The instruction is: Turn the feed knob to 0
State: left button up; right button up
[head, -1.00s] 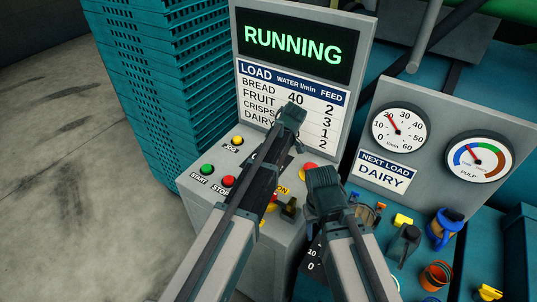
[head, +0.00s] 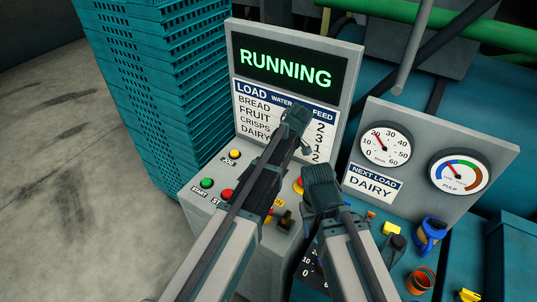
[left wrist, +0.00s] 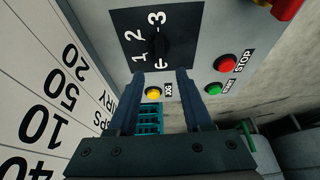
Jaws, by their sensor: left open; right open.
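The feed knob is a dark knob (left wrist: 161,46) on a black plate (left wrist: 184,15) marked 1, 2, 3 in the left wrist view. Another mark is partly hidden, and the dark knob's pointer is hard to read. My left gripper (left wrist: 162,80) is open, with its fingers just short of the knob and nothing between them. In the head view my left gripper (head: 294,120) and its arm cover the knob. My right gripper (head: 320,178) is open and empty, to the right of the left one, over the front of the control box.
The screen (head: 285,68) reads RUNNING above a load table. Jog (head: 235,154), start (head: 207,183) and stop (head: 226,195) buttons lie near the left arm. Gauges (head: 386,143) stand right, teal crates (head: 155,100) left. A blue-handled cup (head: 430,235) and small items lie at right.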

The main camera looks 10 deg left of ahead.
pick_arm(q)
jog(key=p+v, duration=0.3)
jog(key=v, duration=0.1)
jog(key=shift+s+d+r, duration=0.1)
jog(key=shift+r, duration=0.25)
jog(key=s+a+f+m+h, duration=0.1)
jog(key=s+a+m, duration=0.2)
jog(key=s+m, duration=0.25)
jog(key=s+a+m+h, duration=0.2)
jog(key=s+a+m, duration=0.15)
jog(key=s, duration=0.35)
jog(key=s+a+f+m+h, duration=0.1)
jog(key=s+a+m, duration=0.1)
jog(key=s+m, duration=0.4)
jog(key=s+d+f+b, duration=0.2)
jog(key=d+f+b, duration=0.1)
jog(key=s+d+f+m+g+b, duration=0.1)
jog(key=s+d+f+b, duration=0.1)
jog(key=d+f+b, duration=0.1)
jog(key=s+d+f+m+y+b, duration=0.1)
jog(key=s+d+f+b, duration=0.1)
jog(key=d+f+b, duration=0.2)
jog(key=shift+d+f+g, duration=0.1)
jog(key=shift+d+g, duration=0.15)
jog(key=shift+g, duration=0.15)
jog(key=shift+s+d+m, duration=0.15)
jog(key=shift+d+m, duration=0.05)
jog(key=shift+m, duration=0.1)
